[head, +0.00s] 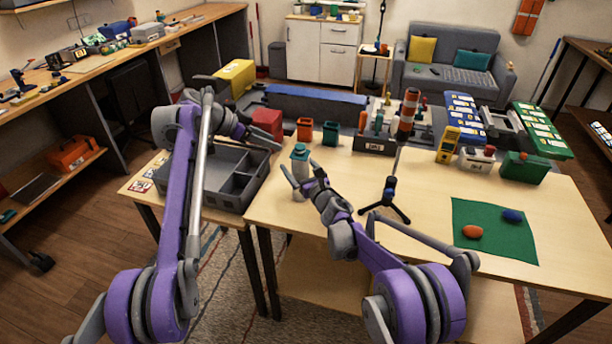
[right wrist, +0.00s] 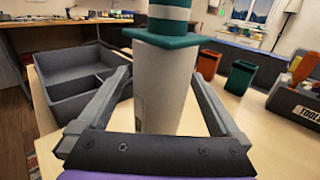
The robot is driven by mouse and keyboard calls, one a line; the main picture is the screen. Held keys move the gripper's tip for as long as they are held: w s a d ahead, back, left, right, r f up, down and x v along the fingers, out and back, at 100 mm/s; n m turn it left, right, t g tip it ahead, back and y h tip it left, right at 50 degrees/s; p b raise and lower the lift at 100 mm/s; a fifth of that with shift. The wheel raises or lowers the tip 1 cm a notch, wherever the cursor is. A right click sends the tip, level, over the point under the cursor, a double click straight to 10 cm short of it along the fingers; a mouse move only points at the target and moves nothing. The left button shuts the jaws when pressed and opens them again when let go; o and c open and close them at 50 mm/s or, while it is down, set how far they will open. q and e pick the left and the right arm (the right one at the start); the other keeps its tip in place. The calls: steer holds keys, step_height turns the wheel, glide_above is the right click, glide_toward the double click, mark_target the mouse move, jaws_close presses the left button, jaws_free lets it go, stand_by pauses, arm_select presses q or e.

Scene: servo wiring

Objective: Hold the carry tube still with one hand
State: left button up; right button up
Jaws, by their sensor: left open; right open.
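The carry tube (head: 299,175), pale grey with a teal collar and cap, stands upright near the left end of the light wooden table. It fills the middle of the right wrist view (right wrist: 163,95). My right gripper (head: 302,180) is open, with one finger on each side of the tube. Gaps show between the fingers and the tube in the right wrist view, and its lower end is hidden behind the gripper body. My left gripper (head: 264,134) is open and empty above the far right part of the grey divided tray, away from the tube.
The grey divided tray (head: 228,203) is left of the tube. Red, orange (head: 304,128) and dark green (head: 331,133) bins stand behind it. A small black tripod (head: 388,200) stands to the right. A green mat (head: 487,245) holds an orange and a blue piece.

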steer(key=shift+x, duration=1.05)
